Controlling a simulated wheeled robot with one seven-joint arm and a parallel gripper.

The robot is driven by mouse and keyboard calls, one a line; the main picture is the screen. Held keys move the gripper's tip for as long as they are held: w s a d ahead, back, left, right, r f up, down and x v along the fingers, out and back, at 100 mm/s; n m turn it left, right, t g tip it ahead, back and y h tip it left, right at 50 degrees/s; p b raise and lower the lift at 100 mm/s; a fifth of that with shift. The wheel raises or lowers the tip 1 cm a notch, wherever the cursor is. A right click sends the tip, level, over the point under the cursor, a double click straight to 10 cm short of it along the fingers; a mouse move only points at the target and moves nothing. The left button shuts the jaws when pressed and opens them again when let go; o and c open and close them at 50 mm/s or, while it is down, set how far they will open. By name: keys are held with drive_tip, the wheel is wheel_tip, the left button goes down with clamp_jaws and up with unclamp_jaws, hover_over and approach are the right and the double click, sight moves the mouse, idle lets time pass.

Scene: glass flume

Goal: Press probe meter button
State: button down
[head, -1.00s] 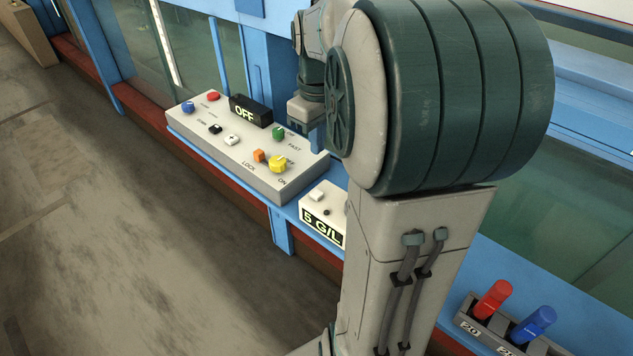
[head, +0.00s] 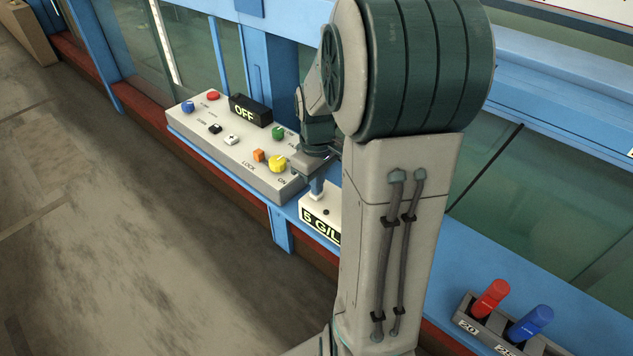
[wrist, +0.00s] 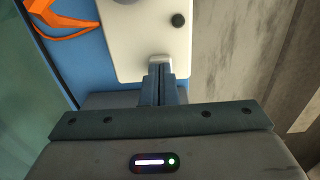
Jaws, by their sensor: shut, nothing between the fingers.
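The probe meter (head: 334,207) is a small white box on the blue ledge, with a lit display reading 5 G/L, partly hidden by my arm. Its pale square button (wrist: 160,61) and a round dark knob (wrist: 178,20) show in the wrist view. My gripper (head: 317,188) is shut and empty, pointing down at the button. In the wrist view its fingertips (wrist: 160,72) overlap the button's near edge. I cannot tell whether they touch it or hover just above.
A larger control panel (head: 225,150) with coloured buttons and an OFF display stands left of the meter. A rack (head: 478,327) with a red and a blue vial is at lower right. An orange looped item (wrist: 62,22) lies beside the meter. Glass flume walls stand behind.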

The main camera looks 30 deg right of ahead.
drive_tip(key=shift+f+b, duration=0.55)
drive_tip(key=shift+f, duration=0.1)
drive_tip(key=shift+s+a+f, duration=0.1)
drive_tip(key=shift+s+f, duration=0.1)
drive_tip(key=shift+f, duration=0.25)
wheel_tip(320, 180, up, 15)
drive_tip(key=p, duration=0.2)
drive_tip(key=shift+w+f, duration=0.15)
drive_tip(key=shift+w, duration=0.05)
